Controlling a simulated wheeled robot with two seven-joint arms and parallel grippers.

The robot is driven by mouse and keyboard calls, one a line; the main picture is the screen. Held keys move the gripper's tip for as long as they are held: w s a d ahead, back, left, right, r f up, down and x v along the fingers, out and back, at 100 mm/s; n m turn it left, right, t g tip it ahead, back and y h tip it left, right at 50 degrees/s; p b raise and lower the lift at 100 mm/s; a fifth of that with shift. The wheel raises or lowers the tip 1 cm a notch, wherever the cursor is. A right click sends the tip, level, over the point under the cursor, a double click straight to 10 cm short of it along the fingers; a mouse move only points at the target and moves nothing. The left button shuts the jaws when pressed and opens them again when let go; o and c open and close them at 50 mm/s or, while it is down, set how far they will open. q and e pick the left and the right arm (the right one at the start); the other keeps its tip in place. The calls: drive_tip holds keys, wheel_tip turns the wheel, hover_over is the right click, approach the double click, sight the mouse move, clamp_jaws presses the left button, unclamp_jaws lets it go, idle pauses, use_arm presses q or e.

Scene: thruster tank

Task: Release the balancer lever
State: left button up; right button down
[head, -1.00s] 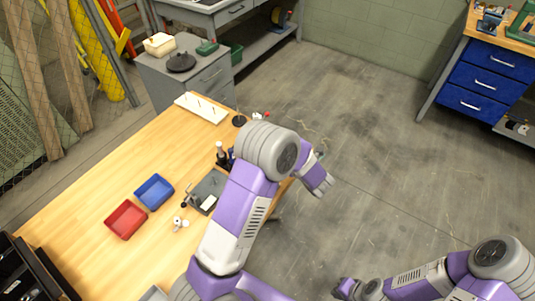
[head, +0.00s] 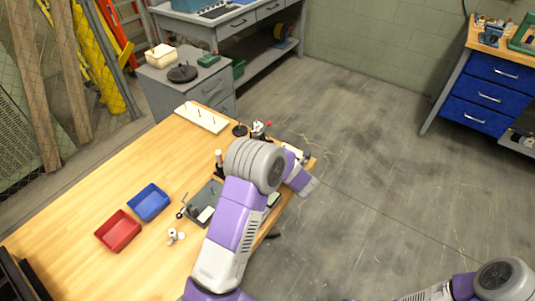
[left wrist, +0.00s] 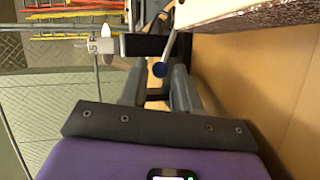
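A metal lever rod with a dark blue ball knob (left wrist: 159,69) shows in the left wrist view, just beyond the gap between my left fingertips. A black block (left wrist: 145,45) stands behind it. My left gripper (left wrist: 157,82) is open, its two dark fingers apart with nothing clearly held between them. I cannot tell whether a finger touches the knob. In the head view my left arm reaches over the right edge of the bench and hides its own fingers and the lever. My right gripper is out of view; only part of that arm shows at lower right.
The wooden bench (head: 130,180) carries a red tray (head: 118,231), a blue tray (head: 149,202), a dark plate fixture (head: 201,203), small white parts (head: 174,236) and a white pegged board (head: 201,118). A grey cabinet (head: 185,77) stands behind. The floor to the right is clear.

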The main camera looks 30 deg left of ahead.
use_arm(q)
clamp_jaws()
drive_tip(key=shift+r+p, duration=0.3)
drive_tip(key=shift+p, duration=0.3)
drive_tip(key=w+r+m+g+p, duration=0.1)
drive_tip(key=m+g+p, duration=0.1)
drive_tip(key=p, duration=0.3)
drive_tip(key=w+r+m+g+h+p, duration=0.1)
drive_tip(key=w+r+m+p, duration=0.1)
drive_tip(key=p, duration=0.3)
drive_tip(key=shift+d+r+m+g+p, duration=0.1)
drive_tip(key=shift+r+m+g+p, duration=0.15)
drive_tip(key=shift+m+g, duration=0.2)
drive_tip(key=shift+w+m+g, duration=0.25)
drive_tip(key=shift+w+m, duration=0.05)
drive_tip(key=shift+m, duration=0.05)
drive_tip(key=shift+w+m+p, duration=0.25)
drive_tip(key=shift+m+p, duration=0.05)
drive_tip(key=shift+p, duration=0.1)
drive_tip(key=shift+w+m+g, duration=0.5)
drive_tip(key=shift+g, duration=0.1)
drive_tip(key=shift+w+d+r+m+g+b, duration=0.1)
drive_tip(key=shift+w+m+g+b, duration=0.35)
drive_tip(key=shift+b, duration=0.3)
drive_tip(key=shift+w+d+r+m+g+b, duration=0.1)
drive_tip(key=shift+w+m+g+b, duration=0.3)
drive_tip(key=shift+b, duration=0.3)
